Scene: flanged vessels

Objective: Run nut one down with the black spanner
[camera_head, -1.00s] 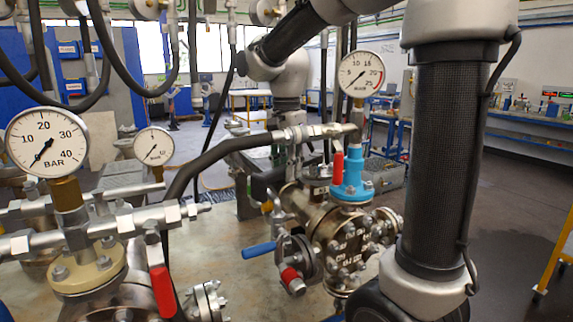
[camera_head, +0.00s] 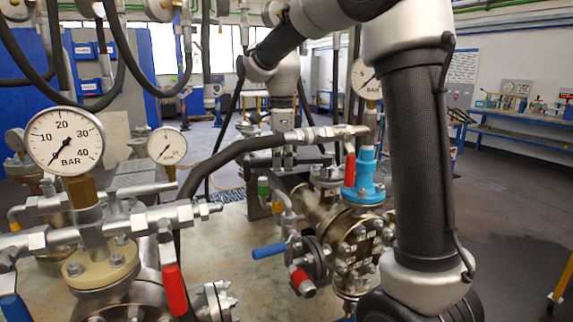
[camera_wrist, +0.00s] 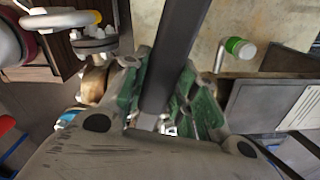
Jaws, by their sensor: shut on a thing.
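My gripper (camera_wrist: 165,88) is shut on a dark flat bar, which looks like the black spanner (camera_wrist: 178,45). The bar runs from between the green-padded fingers to the top edge of the wrist view. Its working end is not in view. In the head view my arm reaches over to the back, and its wrist end is partly hidden behind a hose and pipe fittings. Bolted flanges show on the steel vessel with the blue neck (camera_head: 365,180) and on the vessel with the cream flange (camera_head: 92,265). I cannot tell which nut is nut one.
Red-handled and blue-handled valves (camera_head: 269,251) stick out near the vessels. A black hose (camera_head: 225,155) crosses the middle. A large pressure gauge (camera_head: 64,140) stands at left. In the wrist view, a green-capped pipe (camera_wrist: 236,48) and a flanged fitting (camera_wrist: 95,45) stand close beside the fingers.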

